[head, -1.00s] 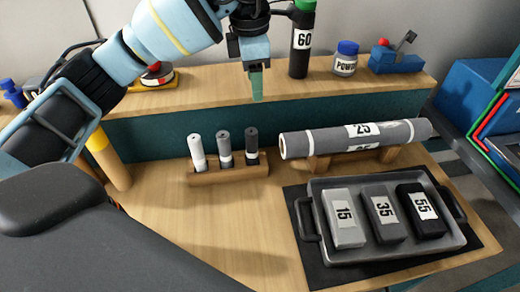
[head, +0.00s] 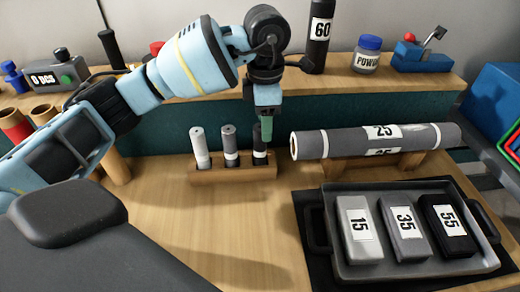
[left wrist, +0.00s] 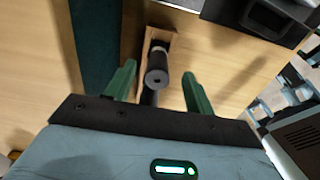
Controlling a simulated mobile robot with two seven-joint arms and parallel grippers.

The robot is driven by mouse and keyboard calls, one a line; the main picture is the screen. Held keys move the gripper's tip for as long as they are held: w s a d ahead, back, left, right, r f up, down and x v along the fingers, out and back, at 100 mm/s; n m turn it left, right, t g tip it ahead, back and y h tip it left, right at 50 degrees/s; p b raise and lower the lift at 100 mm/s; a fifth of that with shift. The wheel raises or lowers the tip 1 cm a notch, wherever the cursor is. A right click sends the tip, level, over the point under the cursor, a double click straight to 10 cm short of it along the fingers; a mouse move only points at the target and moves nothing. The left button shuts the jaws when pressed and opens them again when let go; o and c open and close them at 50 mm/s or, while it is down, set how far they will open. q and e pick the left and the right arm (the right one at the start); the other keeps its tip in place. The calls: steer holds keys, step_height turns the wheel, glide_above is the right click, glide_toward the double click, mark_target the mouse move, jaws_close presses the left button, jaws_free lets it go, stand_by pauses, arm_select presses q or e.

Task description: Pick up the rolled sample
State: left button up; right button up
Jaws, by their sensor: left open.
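Three small rolls stand upright in a wooden rack (head: 235,174): a white one (head: 200,147), a grey one (head: 229,146) and a dark one (head: 260,155). A long grey roll (head: 350,142) labelled 25 lies on a wooden cradle to their right. My left gripper (head: 266,140) points down at the dark roll and partly covers it. In the left wrist view the open green fingers (left wrist: 159,85) stand on either side of the dark roll (left wrist: 157,72), with gaps visible. The other small rolls are mostly hidden behind it there. My right gripper is not in view.
A dark tray (head: 385,268) with blocks labelled 15, 35 and 55 sits at the front right. A raised shelf (head: 200,105) behind holds a black 60 bottle (head: 319,35) and a powder jar (head: 367,54). The tabletop left of the tray is clear.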

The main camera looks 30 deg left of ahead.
mark_target(260, 127)
arm_select(q)
steer(key=f, duration=0.2)
steer(key=a+f, duration=0.1)
steer(key=f, duration=0.1)
steer(key=shift+s, duration=0.3)
steer(key=shift+f, duration=0.55)
steer(key=c, duration=1)
steer(key=shift+c, duration=0.2)
steer(key=shift+r, duration=0.15)
